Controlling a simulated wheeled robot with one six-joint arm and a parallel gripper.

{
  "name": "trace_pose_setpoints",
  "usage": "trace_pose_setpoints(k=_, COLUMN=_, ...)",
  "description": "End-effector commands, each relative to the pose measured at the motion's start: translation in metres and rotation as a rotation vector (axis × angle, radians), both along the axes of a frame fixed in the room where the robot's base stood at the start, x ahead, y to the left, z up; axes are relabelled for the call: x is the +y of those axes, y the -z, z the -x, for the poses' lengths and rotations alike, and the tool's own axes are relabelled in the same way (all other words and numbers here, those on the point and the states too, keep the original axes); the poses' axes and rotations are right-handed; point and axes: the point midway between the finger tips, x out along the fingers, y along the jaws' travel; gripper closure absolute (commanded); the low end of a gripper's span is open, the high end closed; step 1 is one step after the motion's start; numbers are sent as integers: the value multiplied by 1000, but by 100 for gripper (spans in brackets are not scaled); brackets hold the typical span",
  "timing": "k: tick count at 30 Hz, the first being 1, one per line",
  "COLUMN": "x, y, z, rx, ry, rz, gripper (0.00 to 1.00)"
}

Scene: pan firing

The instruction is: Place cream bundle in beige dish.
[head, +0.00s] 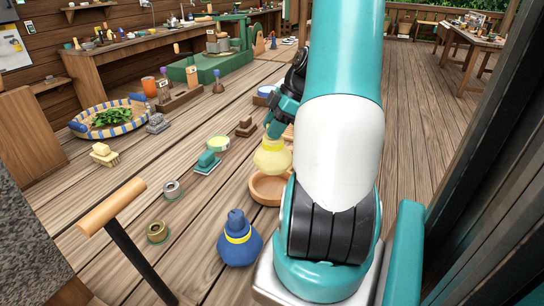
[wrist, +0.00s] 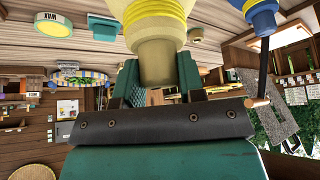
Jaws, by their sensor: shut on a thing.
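The cream bundle (head: 271,158) is a pale yellow sack with a bright yellow band. My gripper (head: 275,130) is shut on its narrow neck from above, and the bundle hangs upright. In the wrist view, the bundle (wrist: 155,30) shows between the two teal fingers of my gripper (wrist: 159,80). The beige dish (head: 263,194) is a shallow round tan bowl on the deck. In the head view the bundle's base overlaps the dish's far rim; the gap between them cannot be told. My arm hides the dish's right side.
A blue bundle (head: 239,240) stands just in front of the dish. A green block (head: 207,161), a yellow-green tin (head: 218,144) and a grey tape roll (head: 172,190) lie to the left. A striped basket of leaves (head: 108,119) is farther left.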

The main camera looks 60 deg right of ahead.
Motion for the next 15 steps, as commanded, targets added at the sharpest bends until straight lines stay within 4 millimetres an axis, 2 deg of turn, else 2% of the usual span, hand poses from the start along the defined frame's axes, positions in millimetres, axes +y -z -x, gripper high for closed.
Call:
trace_pose_setpoints(k=1, x=1, y=12, z=0, rx=1, ry=-1, rz=-6, gripper=100)
trace_pose_setpoints(k=4, x=1, y=32, z=0, rx=2, ry=-1, rz=-4, gripper=100)
trace_pose_setpoints(k=11, x=0, y=53, z=0, rx=0, ry=-1, rz=-1, gripper=100)
trace_pose_setpoints(k=15, x=1, y=72, z=0, rx=0, ry=-1, rz=-3, gripper=100)
